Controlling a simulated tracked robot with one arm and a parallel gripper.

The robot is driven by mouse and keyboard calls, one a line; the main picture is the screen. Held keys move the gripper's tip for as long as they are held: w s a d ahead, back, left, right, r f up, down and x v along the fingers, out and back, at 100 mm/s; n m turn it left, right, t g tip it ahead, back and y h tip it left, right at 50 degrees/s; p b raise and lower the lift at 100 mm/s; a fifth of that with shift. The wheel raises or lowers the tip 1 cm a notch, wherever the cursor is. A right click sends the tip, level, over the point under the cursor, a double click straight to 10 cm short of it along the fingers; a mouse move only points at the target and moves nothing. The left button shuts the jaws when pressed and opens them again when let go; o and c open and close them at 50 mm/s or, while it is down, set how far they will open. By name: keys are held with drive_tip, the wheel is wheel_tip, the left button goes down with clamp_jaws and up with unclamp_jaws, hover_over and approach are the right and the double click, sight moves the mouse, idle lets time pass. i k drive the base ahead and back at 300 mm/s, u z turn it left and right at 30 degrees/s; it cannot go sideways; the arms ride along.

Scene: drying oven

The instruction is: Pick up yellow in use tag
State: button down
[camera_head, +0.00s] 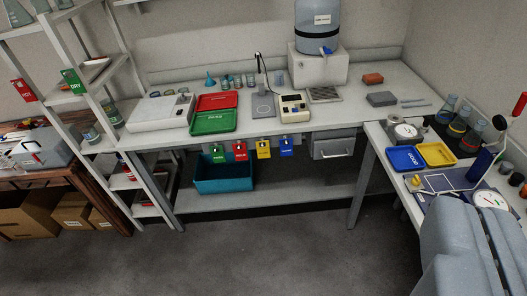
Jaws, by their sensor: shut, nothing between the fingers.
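The yellow tag (263,149) hangs from the front edge of the back bench, third in a row of hanging tags. Its lettering is too small to read. A red tag (240,151) hangs to its left and a blue tag (286,147) to its right. A green tag (218,154) hangs at the left end of the row. My gripper (474,206) shows as a large grey shape at the lower right, shut and empty. It is well apart from the tags, in front of the right bench.
A teal bin (224,175) stands on the lower shelf beneath the tags. Green (213,122) and red (217,101) trays lie on the bench above. The right bench (393,160) holds trays and flasks. The floor (290,245) in front is clear.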

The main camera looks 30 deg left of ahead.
sight(262, 153)
drive_tip(key=k, duration=1.15)
drive_tip(key=u, duration=0.45)
drive_tip(key=i, duration=0.35)
drive_tip(key=u, duration=0.85)
drive_tip(key=i, duration=1.25)
drive_tip(key=u, duration=0.45)
drive_tip(key=i, duration=1.45)
drive_tip(key=z, duration=0.9)
drive_tip(key=i, duration=1.05)
drive_tip(key=z, duration=0.65)
drive_tip(key=k, duration=0.75)
drive_tip(key=u, duration=0.05)
